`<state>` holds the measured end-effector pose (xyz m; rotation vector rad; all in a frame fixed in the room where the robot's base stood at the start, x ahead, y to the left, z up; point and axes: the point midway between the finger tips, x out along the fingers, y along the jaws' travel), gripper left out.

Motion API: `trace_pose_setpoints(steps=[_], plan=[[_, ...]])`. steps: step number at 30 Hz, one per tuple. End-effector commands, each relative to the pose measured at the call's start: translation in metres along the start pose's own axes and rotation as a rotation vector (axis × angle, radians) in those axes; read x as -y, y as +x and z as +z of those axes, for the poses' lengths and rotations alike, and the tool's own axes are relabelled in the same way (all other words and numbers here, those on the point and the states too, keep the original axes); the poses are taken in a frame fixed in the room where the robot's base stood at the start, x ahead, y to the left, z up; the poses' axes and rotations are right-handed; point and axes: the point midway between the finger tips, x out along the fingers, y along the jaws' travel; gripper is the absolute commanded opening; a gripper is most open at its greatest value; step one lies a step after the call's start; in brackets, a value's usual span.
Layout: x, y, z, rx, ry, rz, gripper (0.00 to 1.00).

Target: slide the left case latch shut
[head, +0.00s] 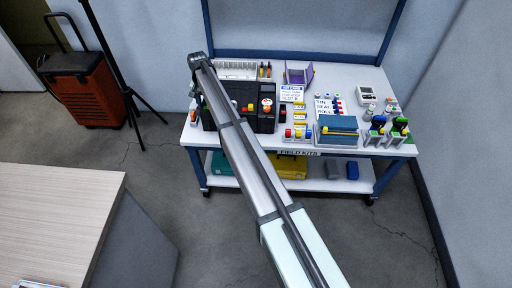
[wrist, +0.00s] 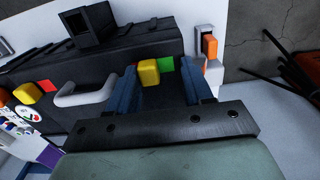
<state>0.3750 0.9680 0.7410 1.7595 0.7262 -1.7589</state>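The black case (wrist: 130,48) lies across the wrist view, with a grey handle (wrist: 85,93) on its front. The left latch's yellow slider (wrist: 148,73) stands between my fingers, with a green patch (wrist: 166,64) on its right. My gripper (wrist: 160,72) is open around the slider. The slider is close to the left finger; I cannot tell whether they touch. There is a gap to the right finger. The other latch (wrist: 28,93) shows yellow with red on its right. In the head view my arm hides part of the case (head: 266,123) and my gripper is not clear.
An orange-and-white item (wrist: 210,46) stands just beyond the case's end, near my right finger. The workbench (head: 225,183) holds several small items right of the case, including a blue-grey box (head: 338,128). A desk (head: 55,215) is at the front left.

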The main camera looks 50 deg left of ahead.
Motion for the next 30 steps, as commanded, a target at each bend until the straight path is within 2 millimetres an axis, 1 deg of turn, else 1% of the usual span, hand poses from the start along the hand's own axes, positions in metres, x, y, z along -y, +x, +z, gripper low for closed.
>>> trace_pose_setpoints(steps=[1,3,24,26,28,30], plan=[[0.002,-0.009,-0.001,-0.002,0.0,-0.002,0.49],[0.002,-0.021,-0.001,-0.003,0.0,-0.003,0.49],[0.002,-0.134,-0.001,-0.002,0.0,-0.003,0.49],[0.003,-0.141,-0.001,-0.003,-0.007,-0.004,0.49],[0.004,-0.139,-0.003,-0.018,-0.075,-0.01,0.49],[0.007,-0.139,-0.01,-0.056,-0.137,-0.025,0.49]])
